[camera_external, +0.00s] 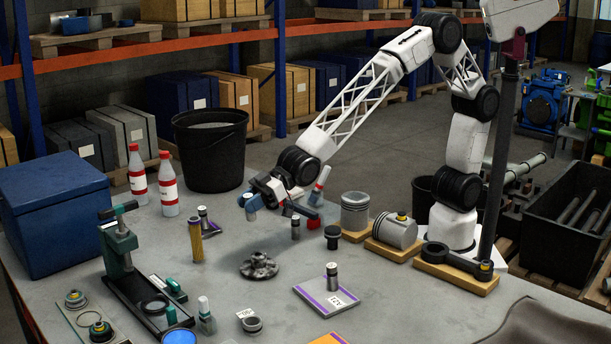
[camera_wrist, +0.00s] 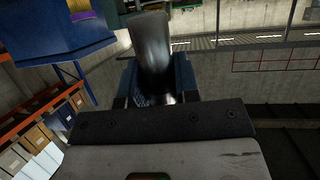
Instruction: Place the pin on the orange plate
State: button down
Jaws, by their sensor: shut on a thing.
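The orange plate (camera_external: 328,339) lies flat at the front edge of the table, mostly cut off by the bottom of the external view. My gripper (camera_external: 272,194) is above the back part of the table, well behind the plate. In the wrist view my gripper (camera_wrist: 152,92) is shut on a grey metal cylinder, the pin (camera_wrist: 152,48). The pin sticks out past the blue fingers. In the external view the held pin is hard to make out among the gripper parts. No pin shows on the visible part of the orange plate.
A purple-edged plate (camera_external: 312,303) carries an upright pin (camera_external: 332,277) and a label. A dark gear-like part (camera_external: 259,266) lies mid-table. A brass cylinder (camera_external: 195,239), red-white bottles (camera_external: 168,184) and a green press (camera_external: 119,246) are at left.

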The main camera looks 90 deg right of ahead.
jog(key=w+d+m+t+h, duration=0.1)
jog(key=w+d, duration=0.3)
jog(key=d, duration=1.1)
jog(key=w+d+m+h, duration=0.3)
jog(key=w+d+h, duration=0.1)
jog(key=d, duration=1.2)
jog(key=w+d+m+t+h, duration=0.1)
jog(key=w+d+m+h, duration=0.2)
jog(key=d, duration=1.2)
jog(key=shift+w+d+t, duration=0.3)
jog(key=shift+w+d, duration=0.05)
jog(key=shift+w, duration=0.7)
jog(key=shift+a, duration=0.15)
jog(key=s+a+f+n+y, duration=0.15)
jog(key=s+a, duration=0.25)
jog(key=a, duration=1)
jog(key=s+a+f+n+g+y, duration=0.1)
jog(key=s+a+n+y, duration=0.25)
jog(key=a, duration=1.05)
jog(key=s+a+f+n+y, duration=0.15)
jog(key=s+a, duration=0.35)
jog(key=a, duration=0.9)
jog(key=s+a+f+n+g+y, duration=0.2)
jog(key=s+a+n+g+y, duration=0.3)
jog(key=s+a, duration=2.4)
jog(key=shift+s+f+n+g+y, duration=0.15)
jog(key=shift+s+n+g+y, duration=0.25)
jog(key=shift+s+y, duration=0.5)
jog(key=shift+a, duration=0.1)
